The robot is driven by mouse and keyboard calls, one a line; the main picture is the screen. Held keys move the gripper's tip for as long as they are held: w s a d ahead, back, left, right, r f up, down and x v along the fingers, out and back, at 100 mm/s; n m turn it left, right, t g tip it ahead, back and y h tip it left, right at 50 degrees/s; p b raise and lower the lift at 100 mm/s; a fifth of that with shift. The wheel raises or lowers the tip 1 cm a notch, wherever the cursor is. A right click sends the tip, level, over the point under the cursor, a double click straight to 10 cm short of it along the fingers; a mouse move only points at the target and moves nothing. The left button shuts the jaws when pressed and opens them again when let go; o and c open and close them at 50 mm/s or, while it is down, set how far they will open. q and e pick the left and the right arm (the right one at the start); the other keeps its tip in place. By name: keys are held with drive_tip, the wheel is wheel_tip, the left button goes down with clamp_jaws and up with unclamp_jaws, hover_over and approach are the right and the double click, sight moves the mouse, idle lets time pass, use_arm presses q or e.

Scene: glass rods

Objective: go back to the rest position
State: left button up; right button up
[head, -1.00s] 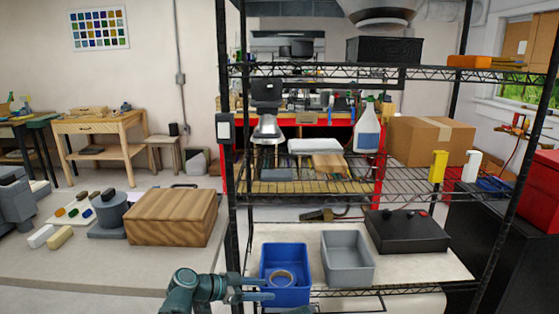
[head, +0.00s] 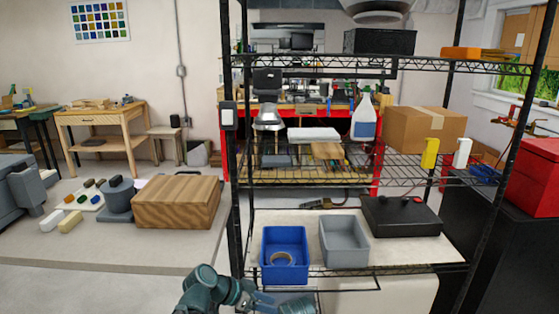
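My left arm reaches up from the bottom edge in the head view. Its gripper (head: 270,302) is low, just below the front of the blue bin (head: 285,273), and partly cut off by the frame. I cannot tell whether its fingers are open or shut, and I see nothing clearly held in it. My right gripper is not clearly in view. No glass rods can be made out.
The blue bin holds a tan ring and stands beside a grey bin (head: 345,259) on the low shelf. A black box (head: 400,216) stands behind them. A black rack post (head: 232,180) rises near my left arm. A wooden block (head: 178,203) lies left.

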use_arm(q)
drive_tip(key=s+a+f+n+g+y, duration=0.2)
drive_tip(key=s+f+n+y, duration=0.25)
drive_tip(key=s, duration=0.35)
drive_tip(key=s+a+f+n+g+y, duration=0.1)
drive_tip(key=s+a+f+n+y, duration=0.15)
drive_tip(key=s+y, duration=0.4)
wheel_tip(320, 180, up, 13)
drive_tip(key=p, duration=1.3)
drive_tip(key=shift+s+d+n+p, duration=0.15)
drive_tip(key=shift+d+n+p, duration=0.15)
drive_tip(key=shift+d+p, duration=0.15)
